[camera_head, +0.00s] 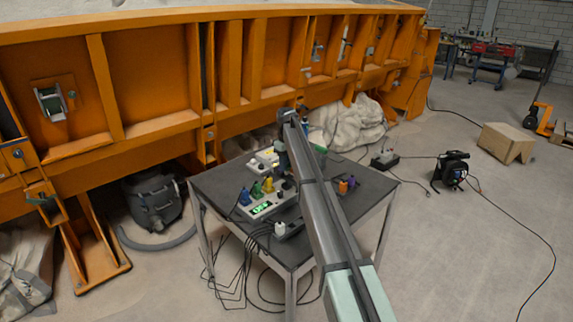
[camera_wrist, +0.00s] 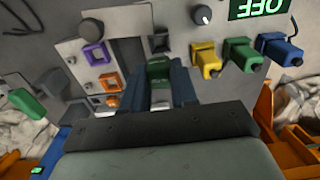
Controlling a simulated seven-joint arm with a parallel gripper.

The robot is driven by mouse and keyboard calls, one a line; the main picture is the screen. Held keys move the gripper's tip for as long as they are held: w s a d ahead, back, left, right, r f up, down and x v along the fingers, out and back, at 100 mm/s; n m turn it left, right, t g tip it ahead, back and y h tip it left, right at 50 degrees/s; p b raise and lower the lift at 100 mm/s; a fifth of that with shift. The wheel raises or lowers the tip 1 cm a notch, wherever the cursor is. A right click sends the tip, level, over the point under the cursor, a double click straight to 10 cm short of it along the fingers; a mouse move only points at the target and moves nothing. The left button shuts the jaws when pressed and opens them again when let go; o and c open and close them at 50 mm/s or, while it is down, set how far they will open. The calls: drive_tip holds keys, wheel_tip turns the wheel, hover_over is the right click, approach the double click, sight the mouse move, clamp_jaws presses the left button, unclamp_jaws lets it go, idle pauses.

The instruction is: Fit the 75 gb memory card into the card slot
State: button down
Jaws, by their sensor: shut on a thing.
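My gripper (camera_wrist: 158,80) shows in the wrist view with its two blue-grey fingers over the grey panel. It is shut on a small dark green piece (camera_wrist: 159,69), which looks like the memory card; I cannot read any label on it. In the head view my arm reaches over the dark table, and the fingertips and card are too small and hidden to make out. I cannot identify the card slot for certain; the fingers and card cover part of the panel. Whether the card touches the panel is unclear.
A green plug (camera_wrist: 27,105) is at left. Cables hang below the table (camera_head: 222,188).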

sight(287, 174)
drive_tip(key=shift+f, duration=0.15)
drive_tip(key=shift+f, duration=2.05)
drive_tip(key=shift+f, duration=1.25)
drive_tip(key=shift+c, duration=1.6)
unclamp_jaws()
drive_tip(key=shift+r, duration=0.15)
drive_tip(key=shift+r, duration=3.9)
